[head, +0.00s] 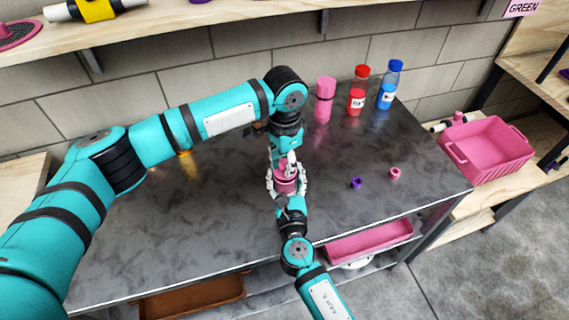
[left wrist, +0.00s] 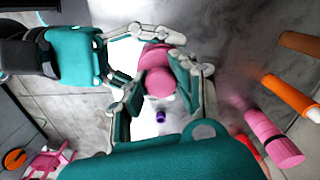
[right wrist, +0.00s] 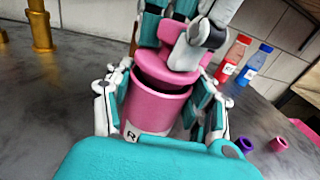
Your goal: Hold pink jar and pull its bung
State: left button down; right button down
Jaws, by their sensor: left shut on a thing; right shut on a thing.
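The pink jar (head: 287,185) is near the front middle of the dark bench. In the right wrist view the jar (right wrist: 152,107) shows a white label with an "R". My right gripper (right wrist: 160,110) is shut around the jar's body from the front. The pink bung (right wrist: 180,62) sits tilted at the jar's mouth, with a dark gap under its near edge. My left gripper (right wrist: 185,40) is shut on the bung from above. In the left wrist view the bung's round top (left wrist: 158,80) lies between its fingers. The bung's far side is hidden.
A pink bottle (head: 324,98), red bottle (head: 356,98) and blue bottle (head: 387,95) stand at the back. A purple ring (head: 356,183) and pink ring (head: 394,173) lie to the right. A pink crate (head: 500,150) is beyond the bench's right end. The left bench top is mostly clear.

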pick_arm(q)
jog(key=shift+r, duration=0.6)
jog(key=shift+r, duration=2)
pick_arm(e)
jog(key=shift+c, duration=1.9)
grip_release()
